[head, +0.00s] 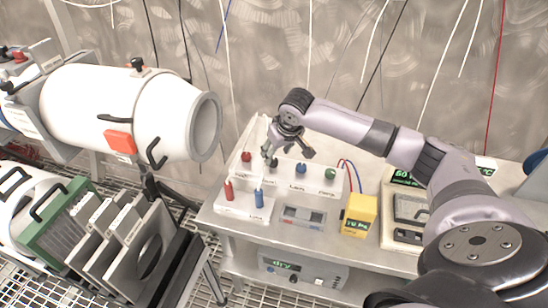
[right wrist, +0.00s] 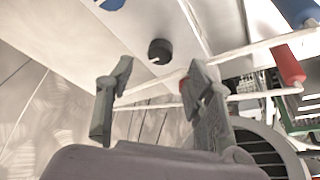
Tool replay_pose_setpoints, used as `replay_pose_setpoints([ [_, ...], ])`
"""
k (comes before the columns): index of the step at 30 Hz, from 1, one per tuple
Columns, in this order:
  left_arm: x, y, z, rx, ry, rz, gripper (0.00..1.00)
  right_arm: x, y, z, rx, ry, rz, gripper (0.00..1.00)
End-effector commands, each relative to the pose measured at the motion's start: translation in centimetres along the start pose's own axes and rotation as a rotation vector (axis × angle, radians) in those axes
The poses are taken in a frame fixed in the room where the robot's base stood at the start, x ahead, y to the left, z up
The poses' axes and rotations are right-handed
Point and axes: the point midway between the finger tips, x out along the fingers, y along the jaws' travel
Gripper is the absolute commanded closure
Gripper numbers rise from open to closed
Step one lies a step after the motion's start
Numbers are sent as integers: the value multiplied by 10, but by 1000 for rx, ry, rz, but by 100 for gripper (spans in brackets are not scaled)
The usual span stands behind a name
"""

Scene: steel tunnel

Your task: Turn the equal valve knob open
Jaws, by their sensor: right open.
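A white valve panel (head: 315,186) on the steel bench carries a row of small knobs: red (head: 246,156), dark, blue (head: 300,168) and green (head: 330,174). The dark knob, which I take as the equal valve knob, is largely hidden by my fingers in the head view. In the right wrist view the black knob (right wrist: 159,51) shows a pale pointer mark, just beyond and between the fingertips. My right gripper (head: 287,155) is over the panel; its fingers (right wrist: 160,78) are open, with nothing between them. The knob's label is not readable. My left gripper is not seen.
Red (head: 228,191) and blue (head: 258,198) handles stand at the panel's front. A small grey meter (head: 303,216), a yellow display box (head: 360,216) and a scale (head: 407,211) are on the bench. A white cylindrical chamber (head: 130,108) is at the left.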

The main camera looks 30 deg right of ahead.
Motion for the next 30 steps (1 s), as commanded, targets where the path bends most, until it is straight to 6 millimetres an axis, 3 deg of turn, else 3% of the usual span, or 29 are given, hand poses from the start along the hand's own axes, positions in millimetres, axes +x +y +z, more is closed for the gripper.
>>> replay_pose_setpoints([
  [3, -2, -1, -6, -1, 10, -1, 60, 22, 0, 0, 1, -2, 1, 52],
  [10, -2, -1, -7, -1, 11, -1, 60, 46, 0, 0, -1, 0, 0, 52],
  [20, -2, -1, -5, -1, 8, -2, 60, 50, 0, 0, -1, 1, 1, 52],
  [30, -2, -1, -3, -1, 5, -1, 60, 49, 0, 0, -1, 1, 1, 74],
])
